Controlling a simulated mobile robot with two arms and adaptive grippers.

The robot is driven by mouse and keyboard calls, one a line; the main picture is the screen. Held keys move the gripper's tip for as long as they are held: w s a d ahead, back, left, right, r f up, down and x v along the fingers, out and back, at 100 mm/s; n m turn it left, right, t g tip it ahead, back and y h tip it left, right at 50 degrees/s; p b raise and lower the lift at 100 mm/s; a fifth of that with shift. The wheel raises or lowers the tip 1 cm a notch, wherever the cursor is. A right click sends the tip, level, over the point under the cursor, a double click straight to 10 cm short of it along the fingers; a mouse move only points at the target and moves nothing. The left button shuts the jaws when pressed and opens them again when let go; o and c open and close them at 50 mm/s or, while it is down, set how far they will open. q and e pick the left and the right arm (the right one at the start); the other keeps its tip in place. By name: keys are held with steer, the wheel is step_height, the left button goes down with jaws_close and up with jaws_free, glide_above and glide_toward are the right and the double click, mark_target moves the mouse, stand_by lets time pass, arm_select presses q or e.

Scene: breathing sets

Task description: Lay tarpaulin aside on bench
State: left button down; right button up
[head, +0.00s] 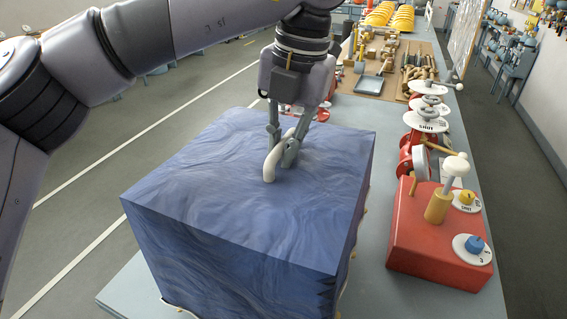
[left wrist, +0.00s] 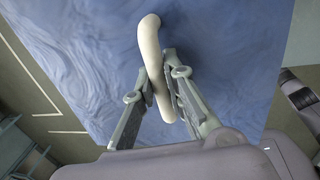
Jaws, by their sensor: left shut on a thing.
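The blue tarpaulin (head: 250,195) has a box shape with a wavy-patterned top and upright sides, and it stands on the near end of the grey-blue bench (head: 380,290). A pale curved handle (head: 268,166) rises from the middle of its top. My left gripper (head: 279,153) comes down from above and is shut on this handle. In the left wrist view, the two fingers (left wrist: 158,92) close on both sides of the handle (left wrist: 150,45), with the blue top (left wrist: 90,60) behind. What is under the tarpaulin is hidden. My right gripper is not in view.
To the right of the tarpaulin, close by, stands a red box (head: 425,240) with a lever and round dials. Red valve pieces with white dials (head: 427,120) stand behind it. Farther back is a brown board (head: 385,75) with small parts. Grey floor lies to the left.

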arm_select(q)
step_height(320, 180, down, 3)
steer(key=shift+s+p, duration=0.1)
steer(key=shift+p, duration=0.25)
steer(key=shift+f, duration=0.35)
steer(key=c, duration=1.6)
jaws_free()
steer(key=shift+c, duration=0.2)
step_height(320, 180, up, 12)
steer(key=d, duration=0.1)
steer(key=shift+s+d, duration=0.3)
steer(key=shift+d, duration=0.1)
steer(key=shift+f, duration=0.1)
